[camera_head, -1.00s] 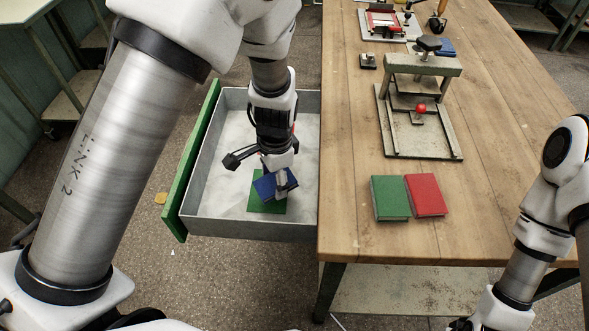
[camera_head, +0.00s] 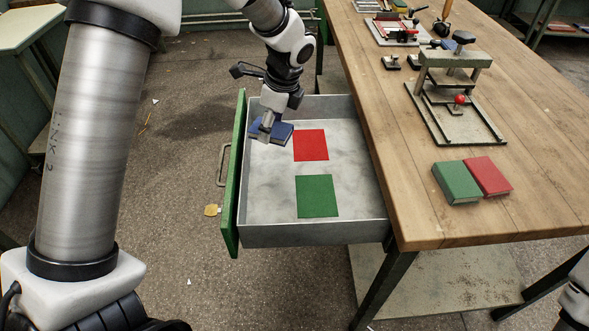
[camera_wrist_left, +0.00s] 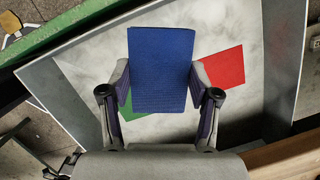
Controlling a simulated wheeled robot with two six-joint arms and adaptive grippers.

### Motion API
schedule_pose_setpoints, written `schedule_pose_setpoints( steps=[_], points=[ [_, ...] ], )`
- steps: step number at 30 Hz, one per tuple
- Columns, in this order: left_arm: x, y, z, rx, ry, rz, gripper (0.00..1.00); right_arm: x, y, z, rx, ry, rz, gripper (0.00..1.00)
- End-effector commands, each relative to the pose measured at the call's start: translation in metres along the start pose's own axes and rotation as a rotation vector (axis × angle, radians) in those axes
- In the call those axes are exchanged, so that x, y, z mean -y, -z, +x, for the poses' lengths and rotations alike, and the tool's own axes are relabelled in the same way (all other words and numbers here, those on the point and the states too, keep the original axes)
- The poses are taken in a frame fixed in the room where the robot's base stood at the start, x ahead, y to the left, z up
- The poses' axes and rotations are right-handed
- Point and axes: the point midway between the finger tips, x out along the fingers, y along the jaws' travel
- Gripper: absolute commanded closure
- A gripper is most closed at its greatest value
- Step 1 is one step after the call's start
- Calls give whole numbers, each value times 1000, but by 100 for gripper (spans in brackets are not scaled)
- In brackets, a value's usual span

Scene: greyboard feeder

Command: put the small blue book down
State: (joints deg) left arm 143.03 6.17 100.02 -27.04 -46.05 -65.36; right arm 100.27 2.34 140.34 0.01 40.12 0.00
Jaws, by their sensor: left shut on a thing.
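The small blue book (camera_head: 283,131) is held by my left gripper (camera_head: 266,131) over the open drawer's left side, near its green front and to the left of the red patch (camera_head: 311,145). The left wrist view also shows the book (camera_wrist_left: 161,62), pinched by its two long sides between the fingers (camera_wrist_left: 160,90). Whether the book touches the drawer floor cannot be told. My right gripper is out of view.
The grey drawer (camera_head: 300,233) sticks out from the wooden workbench (camera_head: 416,205). A green book (camera_head: 456,183) and a red book (camera_head: 488,176) lie on the bench. A press (camera_head: 454,62) stands farther back. The drawer's right part is bare.

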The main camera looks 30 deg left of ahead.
Motion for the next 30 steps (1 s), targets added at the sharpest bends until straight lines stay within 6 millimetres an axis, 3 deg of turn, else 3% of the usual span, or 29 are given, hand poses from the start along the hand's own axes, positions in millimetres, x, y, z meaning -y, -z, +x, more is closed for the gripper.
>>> schedule_pose_setpoints(
  steps=[1,6,16,28,29,30],
  points=[
    [-2,5,21,0,-6,1,93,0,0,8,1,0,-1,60],
    [-2,18,69,-1,-4,1,93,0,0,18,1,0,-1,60],
    [-4,30,118,-1,-3,0,93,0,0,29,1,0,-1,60],
    [-4,32,127,-2,-1,-1,93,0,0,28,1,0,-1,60],
    [-4,32,127,-2,0,-2,31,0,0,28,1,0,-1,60],
    [-4,32,127,-2,0,-2,17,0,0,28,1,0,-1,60]
  ],
)
